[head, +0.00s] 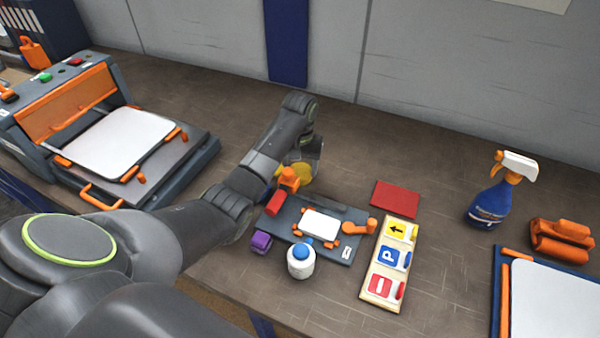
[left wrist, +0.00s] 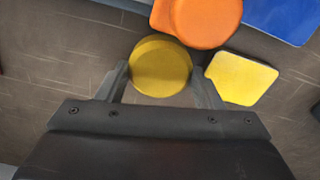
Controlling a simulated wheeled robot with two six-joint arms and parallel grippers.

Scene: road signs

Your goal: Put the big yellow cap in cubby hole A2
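A round, dark yellow cap (left wrist: 160,66) is between the fingertips of my left gripper (left wrist: 160,78) in the left wrist view. One finger is at each side of it. Whether they press on it or only stand around it I cannot tell. In the head view, the left gripper (head: 308,158) reaches down at the back of the grey fixture, and yellow (head: 302,174) shows just below it, partly hidden. A second yellow piece (left wrist: 240,78), with straight sides, lies right of the gripper in the wrist view. No cubby hole marked A2 is in view. My right gripper is not in view.
An orange round part (left wrist: 205,18) is close beyond the cap. The grey fixture (head: 345,216), a white bottle (head: 301,266), a purple block (head: 261,242), a sign tray (head: 381,305) and a red plate (head: 396,199) are nearby. A blue spray bottle (head: 489,205) stands right. The back middle is clear.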

